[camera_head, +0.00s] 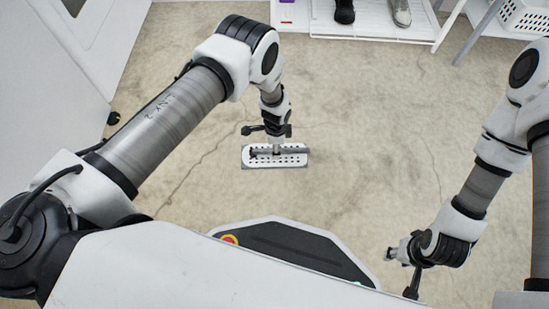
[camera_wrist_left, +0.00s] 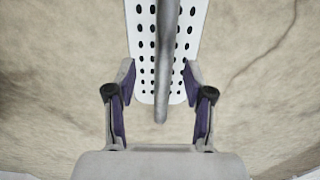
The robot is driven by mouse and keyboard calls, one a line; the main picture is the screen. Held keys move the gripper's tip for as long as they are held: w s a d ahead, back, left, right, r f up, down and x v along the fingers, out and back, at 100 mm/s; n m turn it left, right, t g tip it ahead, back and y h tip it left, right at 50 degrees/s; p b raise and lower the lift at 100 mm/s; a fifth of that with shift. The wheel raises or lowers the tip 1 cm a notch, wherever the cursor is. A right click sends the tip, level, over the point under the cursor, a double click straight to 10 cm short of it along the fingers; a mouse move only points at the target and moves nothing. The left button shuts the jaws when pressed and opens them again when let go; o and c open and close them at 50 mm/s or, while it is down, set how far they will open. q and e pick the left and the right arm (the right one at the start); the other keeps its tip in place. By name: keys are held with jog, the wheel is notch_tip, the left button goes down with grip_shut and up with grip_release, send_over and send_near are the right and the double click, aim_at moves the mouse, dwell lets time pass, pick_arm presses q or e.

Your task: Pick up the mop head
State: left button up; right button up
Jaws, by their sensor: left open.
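The mop head (camera_head: 275,163) is a white rectangular plate with rows of dark holes and a grey bar along its middle. It lies flat on the floor. My left gripper (camera_head: 268,138) points down right over it. In the left wrist view the mop head (camera_wrist_left: 145,40) runs up from between the fingers of my left gripper (camera_wrist_left: 160,78), which are spread on either side of it. The grey bar (camera_wrist_left: 166,60) passes through the gap, and nothing is gripped. My right gripper (camera_head: 399,272) hangs at the lower right with its fingers apart, empty and far from the mop head.
A white rack (camera_head: 375,31) with shoes stands at the top, and a white perforated basket (camera_head: 525,17) is at the top right. A white panel (camera_head: 50,90) stands at the left. The concrete floor (camera_head: 390,130) around the mop head is clear.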

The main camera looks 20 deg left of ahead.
pick_arm(q)
jog(key=f+b, duration=0.2)
jog(key=f, duration=0.1)
jog(key=f+b, duration=0.1)
jog(key=shift+w+a+f, duration=0.15)
jog(key=shift+a+f, duration=0.15)
jog(key=shift+f, duration=0.1)
jog(key=shift+r, duration=0.2)
grip_shut()
notch_tip(320, 180, up, 10)
jog(key=p, duration=0.7)
